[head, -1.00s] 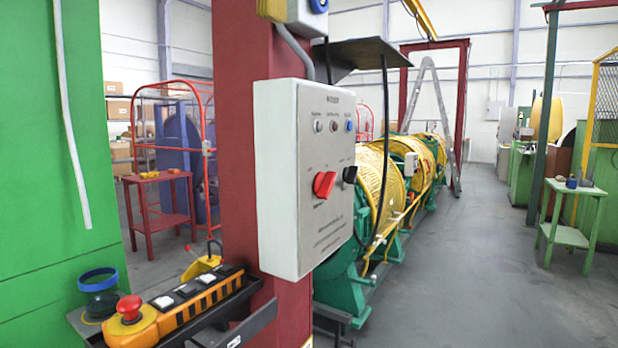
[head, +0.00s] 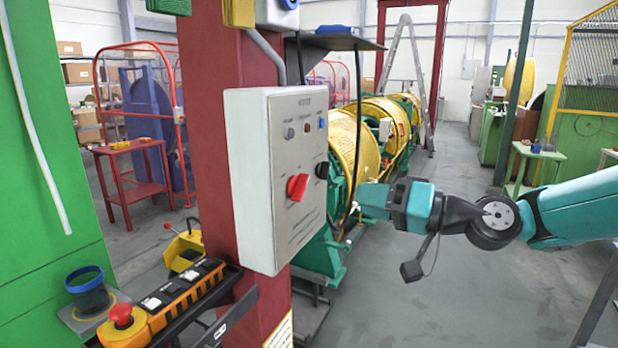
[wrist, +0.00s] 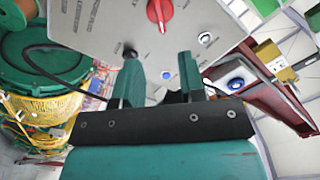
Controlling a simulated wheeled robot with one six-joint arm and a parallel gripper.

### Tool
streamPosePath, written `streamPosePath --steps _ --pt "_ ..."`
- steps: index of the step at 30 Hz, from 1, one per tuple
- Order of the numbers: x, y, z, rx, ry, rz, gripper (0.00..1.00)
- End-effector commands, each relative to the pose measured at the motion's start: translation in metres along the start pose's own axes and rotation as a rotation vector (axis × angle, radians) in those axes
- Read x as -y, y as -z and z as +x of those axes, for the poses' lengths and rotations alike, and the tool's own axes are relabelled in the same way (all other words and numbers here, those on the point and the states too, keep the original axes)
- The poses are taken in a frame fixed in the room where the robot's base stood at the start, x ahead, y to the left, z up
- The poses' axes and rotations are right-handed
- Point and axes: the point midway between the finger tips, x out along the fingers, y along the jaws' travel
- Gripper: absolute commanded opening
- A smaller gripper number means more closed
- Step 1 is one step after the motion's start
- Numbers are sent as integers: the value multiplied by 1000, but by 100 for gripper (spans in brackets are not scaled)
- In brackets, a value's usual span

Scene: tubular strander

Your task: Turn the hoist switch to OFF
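The white control box (head: 255,225) is fixed to a dark red column. Its face carries a red rotary switch (head: 297,187), a black knob (head: 322,169) and a row of small lamps above. The lettering is too small to read surely. The red switch (wrist: 160,12) also shows at the top of the wrist view, its handle pointing roughly down the picture. My gripper (head: 362,203) is right of the box, its fingers pointing left toward it. In the wrist view my gripper (wrist: 159,75) is open and empty, with the fingers apart from the switch.
An orange pendant with a red mushroom button (head: 122,315) lies in a tray left of the column. A dark shelf (head: 335,42) juts out above the box. Yellow and green strander cages (head: 355,140) stand behind my gripper. Open grey floor (head: 440,290) lies to the right.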

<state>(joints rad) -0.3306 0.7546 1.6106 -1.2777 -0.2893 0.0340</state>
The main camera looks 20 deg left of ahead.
Motion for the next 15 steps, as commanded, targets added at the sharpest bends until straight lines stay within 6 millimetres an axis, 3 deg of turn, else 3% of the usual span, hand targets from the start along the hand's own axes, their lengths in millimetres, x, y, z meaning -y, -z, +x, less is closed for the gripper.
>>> streamPosePath --steps 9,15 --pt "4 2 74 4 1 0 37" --pt "2 2 105 3 0 0 37"
